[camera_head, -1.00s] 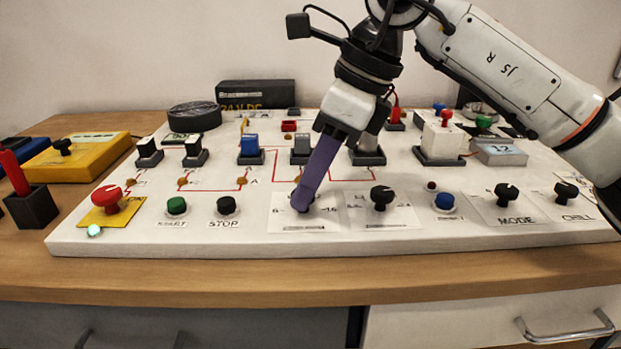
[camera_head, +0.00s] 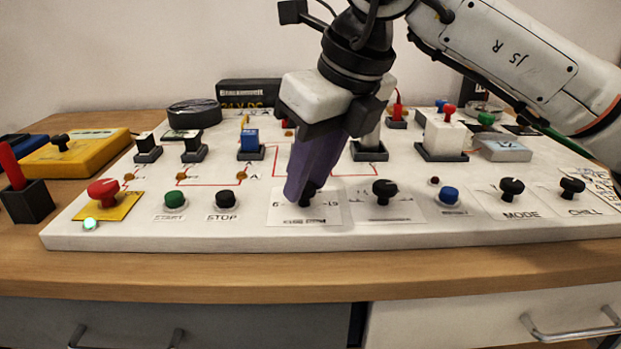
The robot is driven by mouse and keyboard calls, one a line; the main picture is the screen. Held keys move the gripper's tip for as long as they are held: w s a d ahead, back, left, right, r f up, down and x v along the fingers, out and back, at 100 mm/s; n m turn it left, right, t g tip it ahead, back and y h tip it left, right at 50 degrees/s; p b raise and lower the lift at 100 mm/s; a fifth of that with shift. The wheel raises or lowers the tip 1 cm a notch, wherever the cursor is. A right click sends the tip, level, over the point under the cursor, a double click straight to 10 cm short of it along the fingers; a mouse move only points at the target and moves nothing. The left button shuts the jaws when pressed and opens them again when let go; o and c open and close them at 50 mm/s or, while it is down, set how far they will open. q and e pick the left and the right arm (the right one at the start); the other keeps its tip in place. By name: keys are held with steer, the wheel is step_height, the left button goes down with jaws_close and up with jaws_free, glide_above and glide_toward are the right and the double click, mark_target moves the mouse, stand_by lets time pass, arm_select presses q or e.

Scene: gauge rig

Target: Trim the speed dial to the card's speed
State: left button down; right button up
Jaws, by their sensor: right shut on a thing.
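My right gripper (camera_head: 305,196) reaches down from the upper right, its purple fingers shut on a small black knob (camera_head: 307,200) on the white panel. The fingers cover most of that knob, so its pointer is hidden. The label plate (camera_head: 290,218) under it carries a scale and small print that I cannot read for sure. A second black dial (camera_head: 384,192) stands on its own plate just right of the gripper. I cannot make out a card with a speed on it. My left gripper is not in view.
The white panel (camera_head: 130,238) also bears a red mushroom button (camera_head: 104,192), green START (camera_head: 175,197) and black STOP (camera_head: 225,199) buttons, a blue button (camera_head: 448,195), and MODE (camera_head: 511,188) and CHILL (camera_head: 571,187) knobs. A yellow box (camera_head: 85,160) stands at left. The wooden front edge is clear.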

steer(key=shift+m, duration=0.5)
steer(key=shift+s+a+m+t+h+b, duration=0.15)
steer(key=shift+m+t+h+b, duration=0.35)
steer(key=shift+m, duration=0.7)
steer(key=shift+m+h, duration=0.3)
steer(key=shift+m, duration=0.6)
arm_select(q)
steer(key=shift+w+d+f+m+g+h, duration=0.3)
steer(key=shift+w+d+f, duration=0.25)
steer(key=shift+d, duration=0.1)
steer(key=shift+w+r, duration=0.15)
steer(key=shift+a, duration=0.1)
arm_select(e)
steer(key=o, duration=1.1)
steer(key=shift+c, duration=0.2)
